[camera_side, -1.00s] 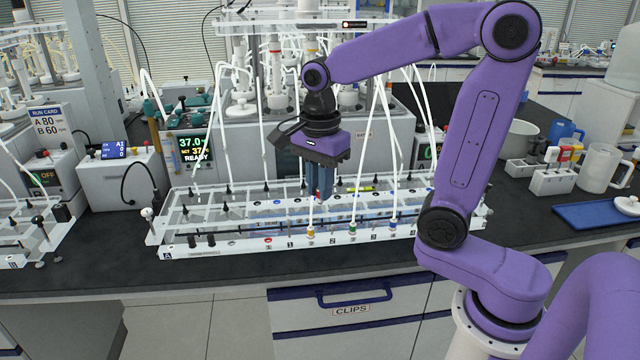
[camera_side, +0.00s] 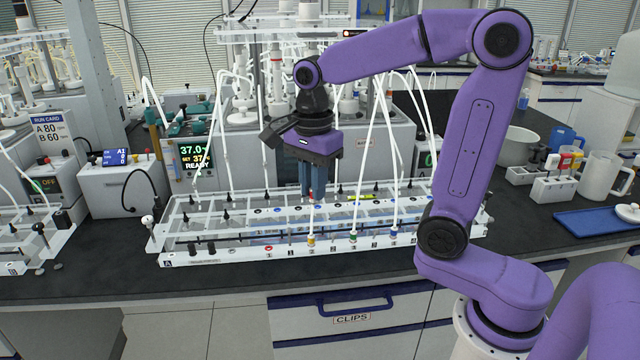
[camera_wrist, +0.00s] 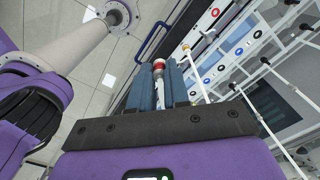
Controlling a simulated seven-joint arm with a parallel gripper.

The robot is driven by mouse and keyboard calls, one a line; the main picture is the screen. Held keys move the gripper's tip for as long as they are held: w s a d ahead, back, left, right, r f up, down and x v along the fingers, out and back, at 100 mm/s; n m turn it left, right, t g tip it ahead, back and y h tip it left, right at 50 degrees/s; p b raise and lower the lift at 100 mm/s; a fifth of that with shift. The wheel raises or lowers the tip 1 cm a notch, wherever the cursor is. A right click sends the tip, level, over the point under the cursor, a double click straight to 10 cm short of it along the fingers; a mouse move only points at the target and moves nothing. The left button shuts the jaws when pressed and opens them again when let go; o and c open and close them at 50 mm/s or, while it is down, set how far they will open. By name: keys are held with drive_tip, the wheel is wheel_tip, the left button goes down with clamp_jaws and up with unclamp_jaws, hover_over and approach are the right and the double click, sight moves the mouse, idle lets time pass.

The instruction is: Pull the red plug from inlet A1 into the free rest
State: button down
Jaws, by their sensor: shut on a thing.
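My gripper (camera_side: 313,194) is shut on the red plug, low over the middle of the clear rack (camera_side: 210,259). In the wrist view the plug, with its red band and pale end (camera_wrist: 159,66), sits between my blue fingertips (camera_wrist: 160,72). In the side view only a speck of red shows at the fingers. On the rack's front strip, a red-ringed hole (camera_side: 268,248) is empty. To its right stand a yellow plug (camera_side: 311,239), a green plug (camera_side: 353,237) and a blue plug (camera_side: 394,233). I cannot tell which hole is inlet A1.
White tubes (camera_side: 362,170) rise from the rack close to my gripper on both sides. Black-topped fittings (camera_side: 226,216) line the rack. A grey reactor block (camera_side: 250,150) stands behind. The dark bench front (camera_side: 200,288) is clear.

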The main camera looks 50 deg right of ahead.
drive_tip(key=w+a, duration=0.3)
drive_tip(key=w, duration=0.6)
drive_tip(key=w+a, duration=0.4)
drive_tip(key=w, duration=0.5)
drive_tip(key=shift+w, duration=0.3)
idle(0.4)
drive_tip(key=shift+f, duration=0.1)
drive_tip(key=shift+f, duration=7.65)
drive_tip(key=shift+f, duration=0.4)
